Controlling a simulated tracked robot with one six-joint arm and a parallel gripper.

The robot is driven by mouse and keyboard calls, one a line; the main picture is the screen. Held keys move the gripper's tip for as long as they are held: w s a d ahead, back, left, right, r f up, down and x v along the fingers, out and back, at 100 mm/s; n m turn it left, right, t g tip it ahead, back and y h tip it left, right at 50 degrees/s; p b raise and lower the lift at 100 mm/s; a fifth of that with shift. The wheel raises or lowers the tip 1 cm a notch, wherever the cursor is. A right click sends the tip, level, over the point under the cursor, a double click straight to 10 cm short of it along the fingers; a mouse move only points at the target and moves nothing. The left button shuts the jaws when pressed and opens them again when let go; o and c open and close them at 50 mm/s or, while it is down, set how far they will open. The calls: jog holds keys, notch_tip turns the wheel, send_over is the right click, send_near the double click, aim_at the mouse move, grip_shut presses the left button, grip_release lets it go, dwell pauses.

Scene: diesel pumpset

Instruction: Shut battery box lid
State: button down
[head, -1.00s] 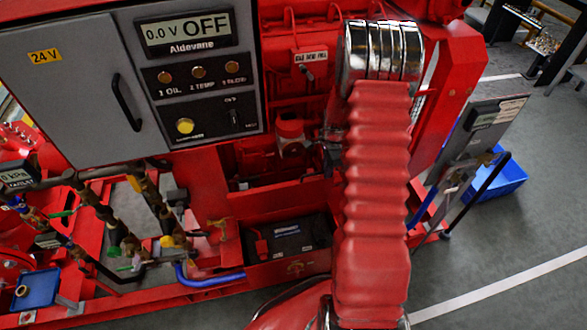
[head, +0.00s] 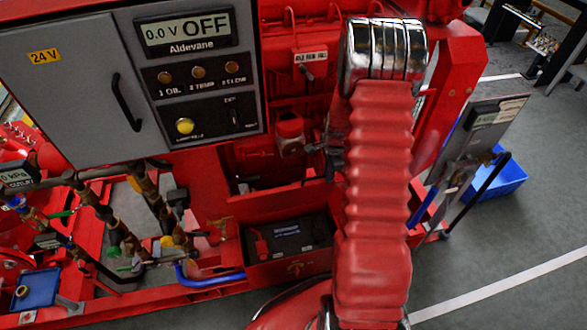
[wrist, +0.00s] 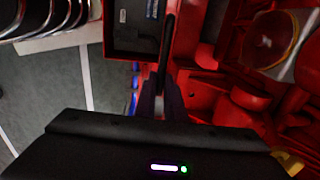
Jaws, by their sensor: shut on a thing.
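The red battery box (head: 287,270) sits low on the pumpset frame in the head view, open at the top. The black battery (head: 290,238) shows inside it, and also in the wrist view (wrist: 135,38). A red panel, seemingly the lid (head: 275,209), stands raised behind the battery. In the wrist view the lid seems to be the thin dark edge (wrist: 167,50) seen nearly end-on beside the battery. My gripper (wrist: 161,102) is shut on that edge.
A grey control cabinet (head: 70,85) with a display panel overhangs at the upper left. Pipes and valves (head: 130,220) crowd the left of the box. A blue hose (head: 210,277) runs close by. A blue bin (head: 503,180) and open floor lie to the right.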

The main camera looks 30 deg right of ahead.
jog(key=shift+s+a+f, duration=0.15)
jog(key=shift+s, duration=0.35)
jog(key=shift+s+a+f, duration=0.1)
jog(key=shift+s, duration=0.4)
jog(key=shift+s+a+f, duration=0.15)
jog(key=shift+s, duration=0.3)
jog(key=shift+s+a+f, duration=0.1)
jog(key=shift+s+f, duration=0.05)
jog(key=shift+s, duration=0.45)
dwell(0.4)
jog(key=shift+s+a+f, duration=0.1)
jog(key=shift+s+f, duration=0.05)
jog(key=shift+s, duration=0.45)
jog(key=c, duration=1.8)
grip_release()
jog(key=shift+f, duration=0.1)
jog(key=shift+o, duration=0.2)
